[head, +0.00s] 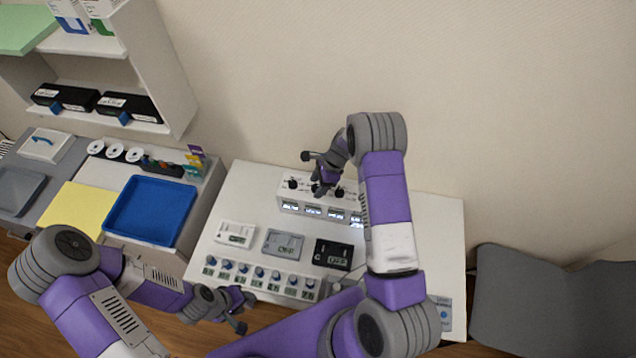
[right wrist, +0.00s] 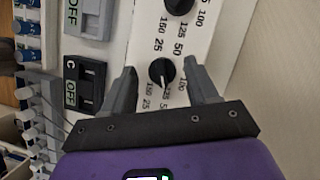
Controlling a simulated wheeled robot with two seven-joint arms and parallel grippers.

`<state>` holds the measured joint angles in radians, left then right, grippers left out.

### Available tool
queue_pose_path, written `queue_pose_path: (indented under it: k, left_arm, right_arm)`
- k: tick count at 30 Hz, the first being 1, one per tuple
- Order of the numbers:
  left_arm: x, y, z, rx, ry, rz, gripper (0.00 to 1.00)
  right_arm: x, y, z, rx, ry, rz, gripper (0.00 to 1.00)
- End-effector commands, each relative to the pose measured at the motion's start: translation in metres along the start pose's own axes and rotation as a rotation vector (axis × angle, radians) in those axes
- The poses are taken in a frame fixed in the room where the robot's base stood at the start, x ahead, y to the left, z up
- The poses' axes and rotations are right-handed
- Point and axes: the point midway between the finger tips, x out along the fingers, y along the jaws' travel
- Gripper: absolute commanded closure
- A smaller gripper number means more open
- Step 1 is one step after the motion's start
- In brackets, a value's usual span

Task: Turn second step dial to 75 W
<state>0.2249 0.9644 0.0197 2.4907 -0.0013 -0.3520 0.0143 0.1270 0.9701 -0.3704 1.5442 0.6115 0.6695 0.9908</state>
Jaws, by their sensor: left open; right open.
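The white dial box (head: 288,203) stands at the back of the table, with black knobs on top and several lit displays along its front. My right gripper (head: 318,182) is over the box, partly hiding the knobs. In the right wrist view, its open fingers (right wrist: 160,78) stand either side of a black dial (right wrist: 162,73) with a white pointer; I see no contact. Printed numbers from 25 to 150 surround the dials; the exact pointer reading is unclear. Another black dial (right wrist: 179,4) is at the top edge. My left gripper (head: 240,312) is open, low by the table's front left.
White, grey and black switch modules (head: 333,255) lie before the dial box. A strip of blue knobs (head: 259,273) lies closer to me. A blue tray (head: 152,210) and shelf (head: 160,70) are left; a grey chair (head: 535,300) is right.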

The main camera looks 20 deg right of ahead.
Motion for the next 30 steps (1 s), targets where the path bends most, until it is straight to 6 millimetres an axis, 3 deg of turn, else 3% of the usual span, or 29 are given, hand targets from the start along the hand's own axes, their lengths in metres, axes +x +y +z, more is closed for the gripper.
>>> queue_pose_path:
  k: [5, 16, 30]
  left_arm:
    - [0.0, 0.0, 0.0, 0.0, 0.0, 0.0, 0.57]
    - [0.0, 0.0, 0.0, 0.0, 0.0, 0.0, 0.57]
    - [0.012, -0.004, -0.001, 0.0, 0.0, 0.0, 0.57]
  right_arm:
    - [0.0, 0.0, 0.0, -0.001, 0.0, 0.0, 0.41]
    - [0.0, 0.0, 0.0, -0.001, 0.0, -0.001, 0.95]
    - [0.001, -0.002, 0.0, -0.118, 0.001, 0.044, 0.96]
